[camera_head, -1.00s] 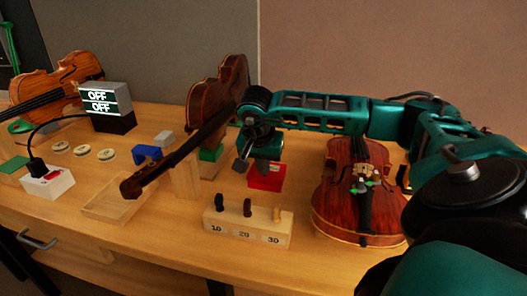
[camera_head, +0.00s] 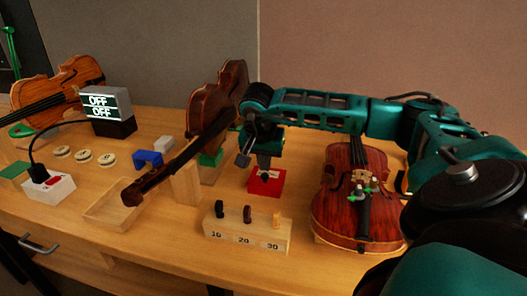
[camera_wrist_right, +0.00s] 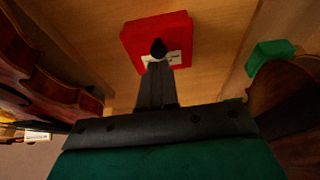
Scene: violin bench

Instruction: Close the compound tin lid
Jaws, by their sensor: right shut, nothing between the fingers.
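The compound tin is the small red box (camera_head: 268,188) on the bench, just left of the reddish violin. Its top shows as a flat red face with a pale label, and the lid looks down on it. In the right wrist view the red lid (camera_wrist_right: 138,42) lies beyond the fingers, with a dark round tip or knob over its label. My right gripper (camera_head: 264,170) is shut and empty, pointing down at the tin. Its fingers (camera_wrist_right: 157,66) hide part of the lid, and I cannot tell whether they touch it. My left gripper is not in view.
A violin (camera_head: 347,205) lies close to the right of the tin. A numbered wooden block with pegs (camera_head: 246,234) stands in front. A dark upright instrument (camera_head: 216,104) with a long neck is at the left. A shallow wooden tray (camera_head: 104,214) lies further left.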

